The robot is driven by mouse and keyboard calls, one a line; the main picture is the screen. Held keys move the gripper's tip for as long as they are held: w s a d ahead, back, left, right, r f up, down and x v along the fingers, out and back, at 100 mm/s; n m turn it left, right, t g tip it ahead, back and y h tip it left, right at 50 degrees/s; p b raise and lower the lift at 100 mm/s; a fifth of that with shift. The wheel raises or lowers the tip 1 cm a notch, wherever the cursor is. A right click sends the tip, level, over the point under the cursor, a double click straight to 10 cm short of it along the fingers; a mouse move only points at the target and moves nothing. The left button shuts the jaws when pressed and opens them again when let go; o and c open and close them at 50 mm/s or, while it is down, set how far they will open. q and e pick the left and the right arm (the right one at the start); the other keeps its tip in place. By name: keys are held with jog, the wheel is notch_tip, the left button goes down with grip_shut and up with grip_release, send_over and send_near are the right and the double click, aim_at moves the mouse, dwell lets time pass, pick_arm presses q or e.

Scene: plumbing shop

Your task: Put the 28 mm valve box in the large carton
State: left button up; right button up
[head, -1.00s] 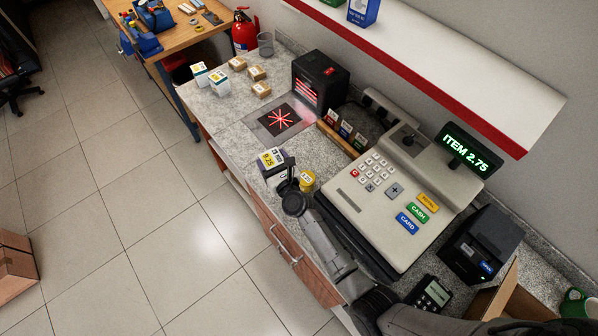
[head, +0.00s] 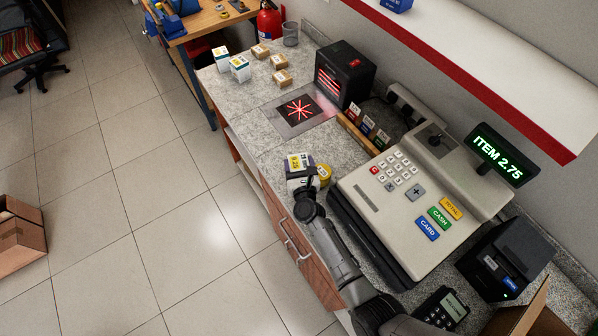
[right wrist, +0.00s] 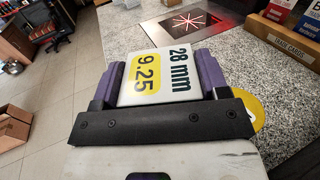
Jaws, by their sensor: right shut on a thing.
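The 28 mm valve box (right wrist: 163,75) is white with a yellow 9.25 label and shows between the purple fingers of my right gripper (right wrist: 162,80) in the right wrist view. The right gripper (head: 303,182) is shut on it. In the head view the box (head: 297,163) is at the counter's front edge, short of the cash register; I cannot tell whether it touches the counter. A brown cardboard carton (head: 18,235) stands on the floor at the far left. Another open carton (head: 533,318) is partly cut off at the bottom right. My left gripper is out of view.
A yellow round item (head: 323,173) lies beside the held box. The cash register (head: 405,195) fills the counter to the right, its display reading ITEM 2.75. The red-lit scanner plate (head: 300,109), white boxes (head: 239,69) and small brown boxes (head: 282,77) are farther back.

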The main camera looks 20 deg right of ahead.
notch_tip(320, 180, down, 3)
jog(key=shift+f+b, duration=0.1)
jog(key=shift+b, duration=1.05)
jog(key=shift+f, duration=0.2)
jog(key=o, duration=1.2)
